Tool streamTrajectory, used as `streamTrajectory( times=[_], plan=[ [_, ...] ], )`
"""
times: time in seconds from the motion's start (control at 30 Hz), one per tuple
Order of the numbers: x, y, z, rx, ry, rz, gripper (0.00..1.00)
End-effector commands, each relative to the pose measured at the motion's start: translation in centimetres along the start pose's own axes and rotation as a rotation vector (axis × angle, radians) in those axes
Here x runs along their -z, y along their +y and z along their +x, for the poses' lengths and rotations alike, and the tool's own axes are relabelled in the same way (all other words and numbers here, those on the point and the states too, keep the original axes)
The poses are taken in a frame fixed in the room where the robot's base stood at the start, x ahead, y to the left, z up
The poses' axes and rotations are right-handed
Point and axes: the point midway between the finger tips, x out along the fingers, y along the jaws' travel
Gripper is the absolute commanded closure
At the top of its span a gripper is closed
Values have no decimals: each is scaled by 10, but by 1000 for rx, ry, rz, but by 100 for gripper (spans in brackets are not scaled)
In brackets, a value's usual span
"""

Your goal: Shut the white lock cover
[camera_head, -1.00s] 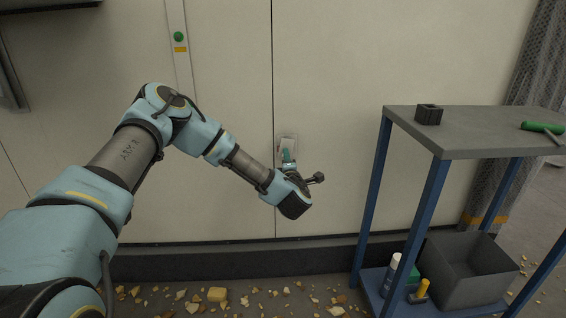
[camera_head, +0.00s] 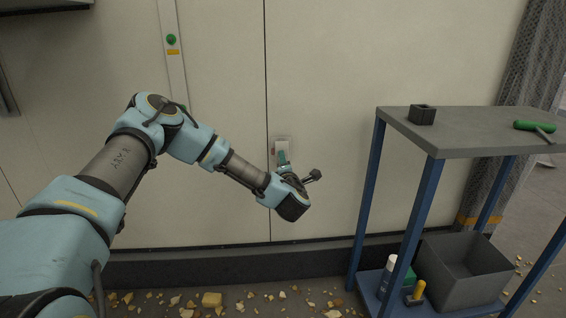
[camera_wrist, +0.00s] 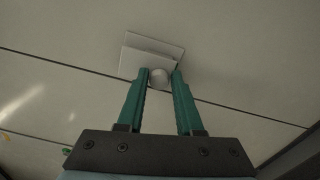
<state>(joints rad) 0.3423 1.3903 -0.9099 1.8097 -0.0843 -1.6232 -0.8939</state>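The white lock cover (camera_wrist: 150,50) is a pale square plate with a raised flap, set on the cream wall by the vertical seam. A small round white knob (camera_wrist: 159,77) stands at its near edge. In the head view the cover (camera_head: 283,142) shows just above my gripper (camera_head: 284,158), which partly hides it. In the wrist view my gripper's green fingers (camera_wrist: 161,74) are apart, one on each side of the knob. A narrow gap seems to show beside the knob; firm contact cannot be made out.
A grey-topped blue shelf (camera_head: 470,140) stands close on the right, with a small dark block (camera_head: 422,114) and a green-handled tool (camera_head: 534,126) on top. Yellowish debris (camera_head: 211,299) litters the floor.

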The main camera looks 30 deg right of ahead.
Motion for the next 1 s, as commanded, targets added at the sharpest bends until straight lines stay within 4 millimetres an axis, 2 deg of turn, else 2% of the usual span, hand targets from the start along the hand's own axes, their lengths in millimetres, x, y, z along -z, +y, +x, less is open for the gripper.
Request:
streamTrajectory(
  times=[0.03, 0.2, 0.47, 0.57, 0.67, 1.0],
  plan=[
    [0, 0, 0, 0, 0, 0, 58],
    [0, 0, 0, 0, 0, 0, 39],
    [0, 0, -1, -1, 0, 1, 39],
    [0, 0, -7, -1, 0, 1, 39],
    [-1, 0, -21, 1, -1, 2, 39],
    [0, 0, -86, 2, -2, 1, 39]
  ],
)
